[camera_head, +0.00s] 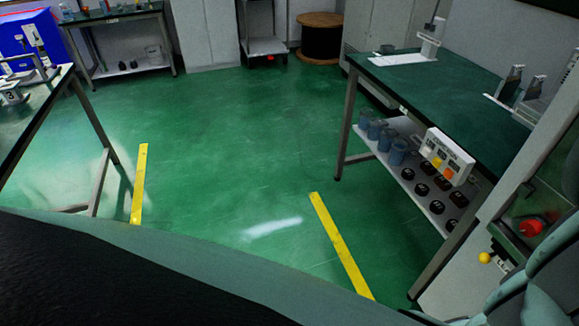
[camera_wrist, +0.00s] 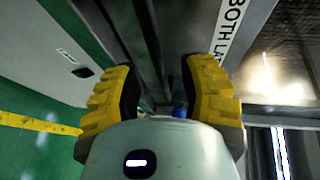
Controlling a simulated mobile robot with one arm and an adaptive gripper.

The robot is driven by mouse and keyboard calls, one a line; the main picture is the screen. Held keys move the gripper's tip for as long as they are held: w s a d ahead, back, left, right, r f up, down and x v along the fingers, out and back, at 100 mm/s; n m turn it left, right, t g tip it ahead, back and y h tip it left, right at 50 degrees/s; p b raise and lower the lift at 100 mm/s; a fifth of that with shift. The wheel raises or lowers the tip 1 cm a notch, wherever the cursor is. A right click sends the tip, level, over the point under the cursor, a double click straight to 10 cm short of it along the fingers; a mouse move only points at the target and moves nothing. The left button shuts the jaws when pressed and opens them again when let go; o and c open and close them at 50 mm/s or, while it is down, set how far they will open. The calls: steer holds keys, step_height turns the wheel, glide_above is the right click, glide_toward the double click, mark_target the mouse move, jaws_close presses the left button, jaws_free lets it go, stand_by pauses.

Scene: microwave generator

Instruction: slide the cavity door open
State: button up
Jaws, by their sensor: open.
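My gripper (camera_wrist: 160,78) shows in the wrist view with its two yellow ribbed fingers spread apart. Dark grey bars (camera_wrist: 150,45) run up the picture between and beyond the fingers. I cannot tell whether one is the door's handle or whether a finger touches it. To the right is a grey metal frame with a white label strip (camera_wrist: 230,22) reading "BOTH LAT…", cut off. Beyond it is a dark, glossy, reflecting panel (camera_wrist: 282,75), perhaps part of the cavity door. In the head view my gripper cannot be made out.
In the head view, a pale cabinet (camera_head: 458,283) with a yellow knob (camera_head: 484,258) and a red part (camera_head: 530,227) stands at the right, partly hidden by my arm. A green-topped bench (camera_head: 440,90) stands behind it. Green floor with yellow strips (camera_head: 340,245) is clear in the middle.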

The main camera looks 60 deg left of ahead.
steer(key=shift+x, duration=1.2)
steer(key=shift+o, duration=0.2)
steer(key=shift+w+a, duration=0.1)
steer(key=shift+a, duration=0.1)
jaws_close()
